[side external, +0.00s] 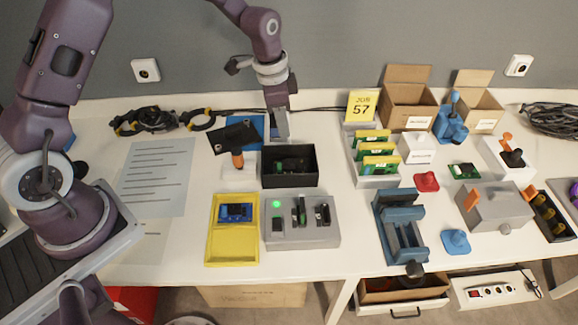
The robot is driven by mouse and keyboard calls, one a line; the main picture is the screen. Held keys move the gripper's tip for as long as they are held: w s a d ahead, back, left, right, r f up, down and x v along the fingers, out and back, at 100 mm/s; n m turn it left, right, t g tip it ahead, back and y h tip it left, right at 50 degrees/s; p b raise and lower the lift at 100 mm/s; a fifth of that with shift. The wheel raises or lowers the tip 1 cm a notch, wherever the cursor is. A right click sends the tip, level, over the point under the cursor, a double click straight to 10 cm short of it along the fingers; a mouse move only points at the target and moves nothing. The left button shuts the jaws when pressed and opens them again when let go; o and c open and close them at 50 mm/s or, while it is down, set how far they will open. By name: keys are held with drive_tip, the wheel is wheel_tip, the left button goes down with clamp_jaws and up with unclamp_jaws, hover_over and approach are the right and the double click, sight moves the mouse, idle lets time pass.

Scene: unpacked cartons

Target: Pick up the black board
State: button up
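A flat black piece (233,137), possibly the black board, is tilted above an orange post (237,159) on a white block, left of centre. A black open box (290,180) stands right of it, with dark items and small green parts inside that are too small to identify. My gripper (282,136) points down just behind the box's back edge, to the right of the flat black piece and apart from it. I see nothing held in it, but its finger gap is too small to make out.
A yellow tray (210,254) with a blue board (236,212) and a grey fixture (302,237) stand in front of the box. A rack (377,182) of green and yellow cards, a blue vise (397,226) and cartons (408,112) stand to the right. Paper sheets (155,178) lie left.

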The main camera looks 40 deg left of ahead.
sight(288, 161)
drive_tip(key=shift+m, duration=0.4)
drive_tip(key=f, duration=0.4)
drive_tip(key=w+f, duration=0.1)
drive_tip(key=f, duration=0.8)
drive_tip(key=shift+w+d+f, duration=0.2)
drive_tip(key=shift+d+f, duration=0.05)
clamp_jaws()
